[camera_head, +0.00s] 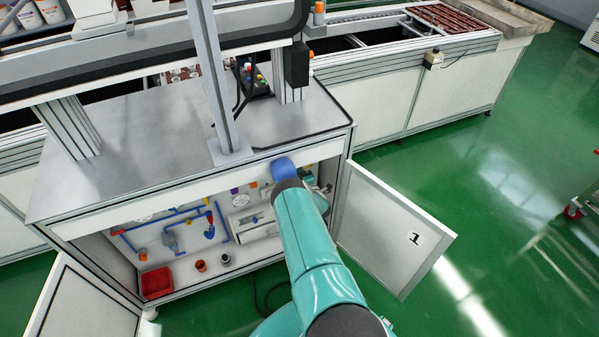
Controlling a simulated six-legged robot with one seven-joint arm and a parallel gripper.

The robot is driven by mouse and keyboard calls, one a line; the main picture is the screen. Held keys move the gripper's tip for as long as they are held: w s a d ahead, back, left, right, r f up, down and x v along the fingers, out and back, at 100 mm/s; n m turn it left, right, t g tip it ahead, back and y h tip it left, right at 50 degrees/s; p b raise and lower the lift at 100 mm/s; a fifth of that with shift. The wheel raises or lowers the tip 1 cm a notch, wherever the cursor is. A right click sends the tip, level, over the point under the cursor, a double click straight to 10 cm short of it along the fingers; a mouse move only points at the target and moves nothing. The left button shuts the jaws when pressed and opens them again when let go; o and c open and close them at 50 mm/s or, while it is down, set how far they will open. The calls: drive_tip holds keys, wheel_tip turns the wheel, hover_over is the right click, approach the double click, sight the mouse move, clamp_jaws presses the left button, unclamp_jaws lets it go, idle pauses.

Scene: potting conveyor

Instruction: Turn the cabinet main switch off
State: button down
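The cabinet (180,186) stands under a grey worktop, and both its doors are swung open. Inside, the back panel carries blue pipes (223,222), a small white unit (240,200), and several small coloured fittings. I cannot tell which part is the main switch or how it is set; it may be hidden behind my arm. My teal arm reaches from the bottom of the picture to the right part of the cabinet opening, its blue joint just at the worktop's front edge. My gripper is hidden beyond the arm.
The right door (385,225), marked 1, stands open close beside my arm. The left door (85,305) is open at lower left. A red bin (157,283) and two small cups sit on the cabinet floor.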

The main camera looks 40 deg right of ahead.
drive_tip(key=c, duration=1.4)
unclamp_jaws()
drive_tip(key=v, duration=1.3)
drive_tip(key=shift+s+a, duration=0.15)
drive_tip(key=shift+s, duration=0.2)
